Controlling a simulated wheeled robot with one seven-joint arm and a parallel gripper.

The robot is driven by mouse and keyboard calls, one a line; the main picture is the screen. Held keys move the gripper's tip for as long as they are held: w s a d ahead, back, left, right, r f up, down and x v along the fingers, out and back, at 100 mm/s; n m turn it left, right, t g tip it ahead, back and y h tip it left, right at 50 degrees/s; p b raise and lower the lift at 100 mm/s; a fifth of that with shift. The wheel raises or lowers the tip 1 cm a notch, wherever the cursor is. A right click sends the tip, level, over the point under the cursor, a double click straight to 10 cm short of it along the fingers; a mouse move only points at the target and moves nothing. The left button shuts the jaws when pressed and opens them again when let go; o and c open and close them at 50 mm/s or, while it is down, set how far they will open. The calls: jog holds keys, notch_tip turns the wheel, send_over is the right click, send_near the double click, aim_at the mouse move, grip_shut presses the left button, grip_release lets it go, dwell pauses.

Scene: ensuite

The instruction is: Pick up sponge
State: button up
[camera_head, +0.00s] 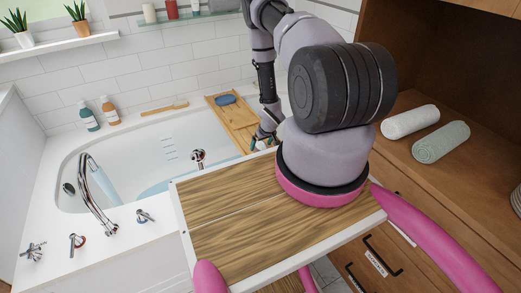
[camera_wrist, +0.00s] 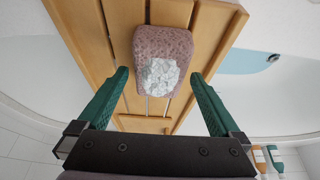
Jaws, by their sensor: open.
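A pinkish-brown sponge (camera_wrist: 163,42) with a patch of white foam lies on a slatted wooden bath tray (camera_wrist: 218,25) in the wrist view. My gripper (camera_wrist: 160,76) is open, with its two green fingers spread on either side of the sponge's near end. The fingers seem apart from the sponge, and nothing is held. In the head view the gripper (camera_head: 263,142) is small, near the close end of the wooden tray (camera_head: 222,112), which lies across the bathtub. I cannot make out the pink sponge there; my arm may hide it.
A blue oval item (camera_head: 225,99) lies on the tray's far end. The white bathtub (camera_head: 140,150) has a faucet (camera_head: 95,195) at left, two bottles (camera_head: 100,112) and a wooden brush (camera_head: 165,107) behind. Rolled towels (camera_head: 440,141) lie on the wooden cabinet at right.

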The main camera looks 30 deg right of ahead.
aim_at(260, 145)
jog(key=shift+x, duration=1.15)
jog(key=shift+f, duration=0.2)
jog(key=c, duration=1.3)
notch_tip(260, 145, up, 10)
jog(key=shift+r, duration=0.2)
